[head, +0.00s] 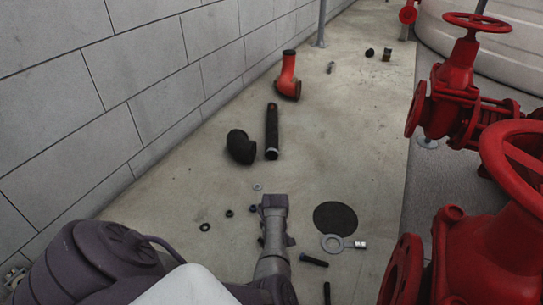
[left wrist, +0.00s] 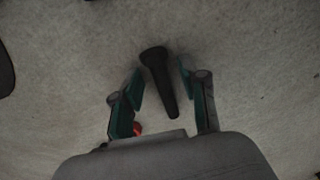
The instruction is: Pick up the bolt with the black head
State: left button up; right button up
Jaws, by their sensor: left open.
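A dark bolt with a black head (left wrist: 162,82) lies on the concrete floor in the left wrist view. Its wider head is at the top and its shank points down toward my gripper. My left gripper (left wrist: 158,76) is open, with one teal-padded finger on each side of the bolt and a gap on both sides. In the head view my left gripper (head: 275,212) is over the floor at lower centre; its fingertips and the bolt between them cannot be made out. Two other dark bolts lie to its right, one nearer (head: 313,261) and one at the bottom edge (head: 327,293). My right gripper is not in view.
A black disc (head: 335,217) and a ring spanner-like part (head: 335,243) lie to the right. Small nuts (head: 205,227) are to the left. A black elbow (head: 240,147), a dark pipe (head: 272,132) and a red elbow (head: 288,78) lie beyond. Red valves (head: 455,85) line the right; a wall (head: 95,95) the left.

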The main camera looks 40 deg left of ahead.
pick_arm(q)
grip_shut()
jog(key=shift+r, duration=0.1)
dwell(0.3)
